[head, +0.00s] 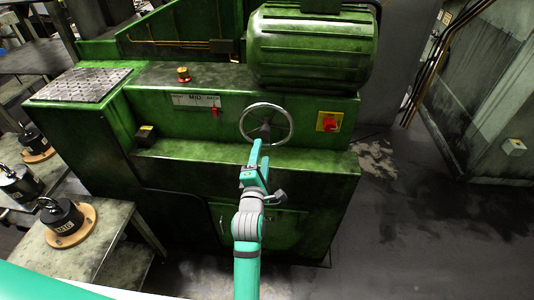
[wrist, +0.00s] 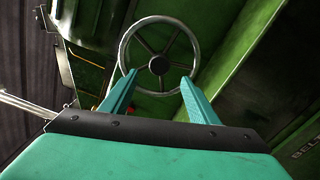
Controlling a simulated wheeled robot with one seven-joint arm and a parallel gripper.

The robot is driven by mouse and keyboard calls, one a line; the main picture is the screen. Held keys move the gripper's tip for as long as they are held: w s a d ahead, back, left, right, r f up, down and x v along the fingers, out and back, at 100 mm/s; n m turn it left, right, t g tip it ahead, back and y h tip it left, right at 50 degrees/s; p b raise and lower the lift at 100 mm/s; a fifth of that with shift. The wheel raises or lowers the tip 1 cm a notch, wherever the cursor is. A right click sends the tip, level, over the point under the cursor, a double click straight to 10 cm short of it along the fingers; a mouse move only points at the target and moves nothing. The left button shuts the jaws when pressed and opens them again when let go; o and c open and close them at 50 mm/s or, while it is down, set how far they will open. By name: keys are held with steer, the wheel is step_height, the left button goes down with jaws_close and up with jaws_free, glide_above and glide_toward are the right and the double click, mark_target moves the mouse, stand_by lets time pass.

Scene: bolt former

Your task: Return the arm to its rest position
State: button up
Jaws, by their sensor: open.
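My arm reaches forward from the bottom of the head view toward the green machine (head: 235,180). My gripper (head: 262,146) is at its end, just in front of the lower part of a metal handwheel (head: 287,128). In the wrist view my gripper's two teal fingers (wrist: 157,80) are spread apart with nothing between them. The handwheel (wrist: 124,48) shows beyond the fingertips, its hub between them in the picture. Whether a fingertip touches the wheel cannot be told.
A red switch on a yellow plate (head: 329,122) is right of the wheel. A red lever (head: 214,112) and a red knob (head: 183,74) are to its left. A large green motor (head: 312,50) sits above. Metal tables with black weights (head: 62,216) stand at left. Floor at right is clear.

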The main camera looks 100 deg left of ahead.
steer(key=shift+w, duration=0.1)
steer(key=w+d+f+m+t+h, duration=0.2)
steer(key=w+d+f+m+t, duration=0.25)
steer(key=w+d+m, duration=0.6)
steer(key=w+d+f+m+t+h, duration=0.25)
steer(key=w+d+m+t, duration=0.45)
steer(key=w, duration=0.6)
steer(key=w+d+f+m+t+h, duration=0.1)
steer(key=w+d+f+m+h, duration=0.15)
steer(key=d+m, duration=0.45)
steer(key=w+d+f+m+t+h, duration=0.1)
steer(key=w+d+f+m+h, duration=0.15)
steer(key=d, duration=0.85)
steer(key=s+d+m+h, duration=0.2)
steer(key=s+d+m, duration=0.1)
steer(key=d, duration=0.6)
steer(key=s+d+m+t+h, duration=0.1)
steer(key=s+d+m+h, duration=0.2)
steer(key=d, duration=0.6)
steer(key=s+d+m+h, duration=0.3)
steer(key=d+m, duration=0.3)
steer(key=d, duration=0.3)
steer(key=shift+h, duration=0.25)
steer(key=shift+c, duration=0.6)
